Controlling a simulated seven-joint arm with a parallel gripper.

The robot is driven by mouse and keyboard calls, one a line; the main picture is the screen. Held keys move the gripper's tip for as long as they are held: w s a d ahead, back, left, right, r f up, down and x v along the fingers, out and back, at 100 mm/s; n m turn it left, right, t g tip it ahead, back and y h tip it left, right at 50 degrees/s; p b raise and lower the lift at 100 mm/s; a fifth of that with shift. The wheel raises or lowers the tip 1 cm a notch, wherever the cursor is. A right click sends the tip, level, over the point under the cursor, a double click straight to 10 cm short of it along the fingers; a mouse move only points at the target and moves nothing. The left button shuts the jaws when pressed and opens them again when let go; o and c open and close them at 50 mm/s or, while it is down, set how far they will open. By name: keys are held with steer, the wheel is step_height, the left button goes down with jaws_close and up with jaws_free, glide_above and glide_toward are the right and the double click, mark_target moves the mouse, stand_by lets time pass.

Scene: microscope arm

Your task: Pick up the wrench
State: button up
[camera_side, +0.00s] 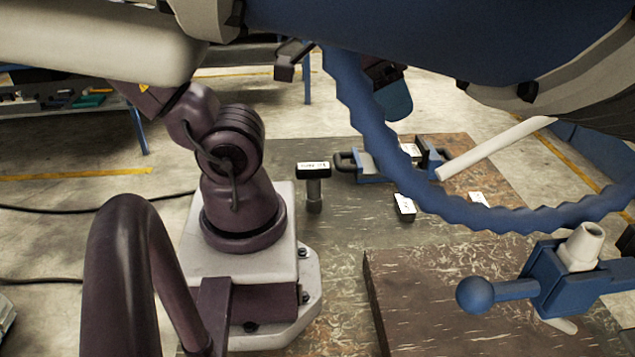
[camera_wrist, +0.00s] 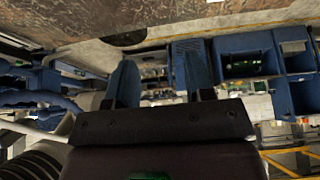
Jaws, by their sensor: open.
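I cannot make out a wrench for certain in either view. In the side view, a dark upright tool with a white label on its head (camera_side: 313,172) stands on the worktable (camera_side: 335,235). To its right is a blue clamp-like tool with a dark loop handle (camera_side: 368,166), partly behind a blue wavy-edged ring. My gripper (camera_wrist: 160,78) shows in the wrist view as two blue fingers, apart, with nothing seen between them. Its place relative to the tools is unclear.
A blue wavy-edged ring (camera_side: 365,125) crosses the foreground and hides part of the table. A blue fixture with a ball-ended handle (camera_side: 515,290) is at lower right, near a raised brown block (camera_side: 440,300). Small labelled blocks (camera_side: 404,207) lie on the table.

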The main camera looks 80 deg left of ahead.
steer(key=shift+o, duration=1.3)
